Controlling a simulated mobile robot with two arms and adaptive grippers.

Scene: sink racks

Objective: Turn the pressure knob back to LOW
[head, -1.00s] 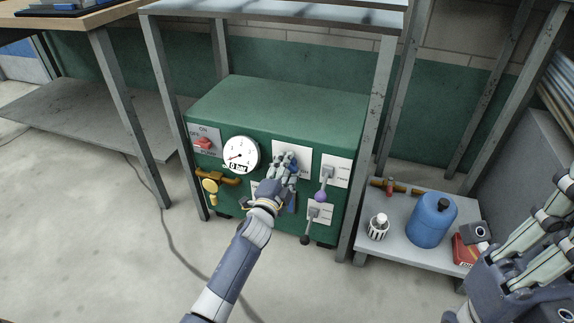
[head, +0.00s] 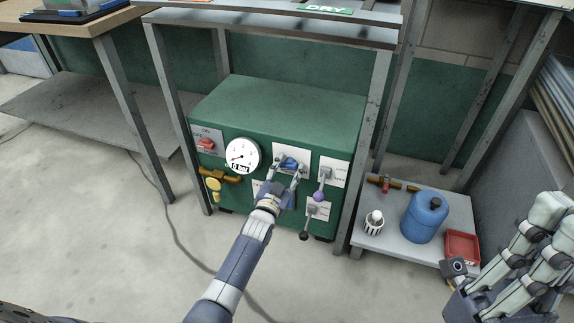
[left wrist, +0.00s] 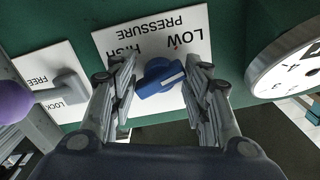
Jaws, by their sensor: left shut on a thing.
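The blue pressure knob (head: 289,163) is on a white plate (left wrist: 119,42) on the front of the green machine (head: 285,103). In the left wrist view the knob (left wrist: 160,79) shows between the fingers, its white line toward the picture's right, on the LOW side. The lettering appears upside down there, with HIGH at left and LOW at right. My left gripper (head: 287,170) is shut on the knob, one finger on each side; the left wrist view also shows it (left wrist: 160,92). My right gripper (head: 562,218) is at the lower right, fingers apart, empty and away from the machine.
A round gauge (head: 242,156) reading 0 bar and a red switch (head: 206,144) sit left of the knob. A purple-ended lever (head: 322,185) and a black-ended lever (head: 308,222) are at its right. A low shelf (head: 386,246) holds a blue canister (head: 425,217) and a red tray (head: 461,247).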

